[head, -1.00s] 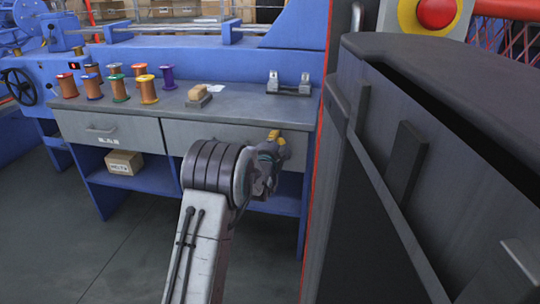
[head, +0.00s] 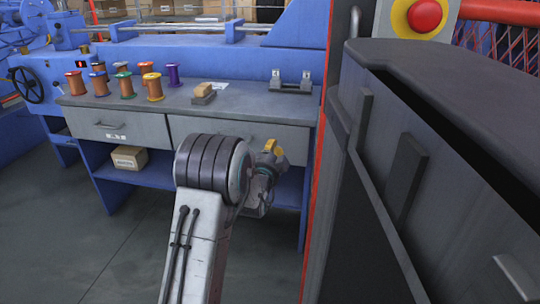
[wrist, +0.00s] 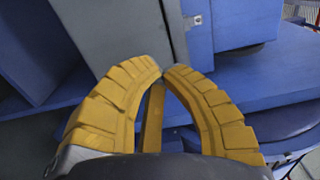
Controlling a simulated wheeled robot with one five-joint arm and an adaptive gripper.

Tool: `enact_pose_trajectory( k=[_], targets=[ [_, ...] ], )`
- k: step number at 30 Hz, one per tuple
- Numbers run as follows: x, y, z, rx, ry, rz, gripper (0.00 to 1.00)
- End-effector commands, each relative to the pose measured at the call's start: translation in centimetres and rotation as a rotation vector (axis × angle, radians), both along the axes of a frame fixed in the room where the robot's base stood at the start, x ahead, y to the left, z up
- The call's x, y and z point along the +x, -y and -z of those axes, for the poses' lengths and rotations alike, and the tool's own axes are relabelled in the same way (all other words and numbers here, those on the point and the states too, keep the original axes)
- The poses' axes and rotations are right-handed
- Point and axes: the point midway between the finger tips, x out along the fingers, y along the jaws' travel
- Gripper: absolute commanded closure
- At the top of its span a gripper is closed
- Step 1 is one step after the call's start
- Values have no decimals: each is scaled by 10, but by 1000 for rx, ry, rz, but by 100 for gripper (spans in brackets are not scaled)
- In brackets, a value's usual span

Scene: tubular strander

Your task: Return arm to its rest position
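My arm rises from the bottom of the head view, with its dark banded joint in front of the workbench drawers. My gripper (head: 270,147) shows only partly just right of that joint, in front of the bench. In the wrist view, its two ribbed yellow fingers (wrist: 164,71) curve together and their tips nearly meet. A narrow yellow strip shows between them; it looks like a further finger. I see no object held.
The grey-topped workbench (head: 240,107) bears several wire spools (head: 152,86), a wood-topped block (head: 204,93) and a metal fixture (head: 291,82). A cardboard box (head: 129,158) sits on the lower shelf. A tall dark cabinet (head: 440,190) stands close on the right. Floor at left is clear.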

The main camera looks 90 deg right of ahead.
Motion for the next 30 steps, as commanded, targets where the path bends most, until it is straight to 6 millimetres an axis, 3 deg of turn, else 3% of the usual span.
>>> enact_pose_trajectory(
  k=[6, 12, 27, 30],
  targets=[
    [6, -26, -1, 1, 0, 0, 100],
    [9, -40, -1, 0, 0, 1, 100],
    [12, -46, -1, -1, -1, -1, 100],
    [21, -45, -8, 11, -11, -16, 100]
  ],
)
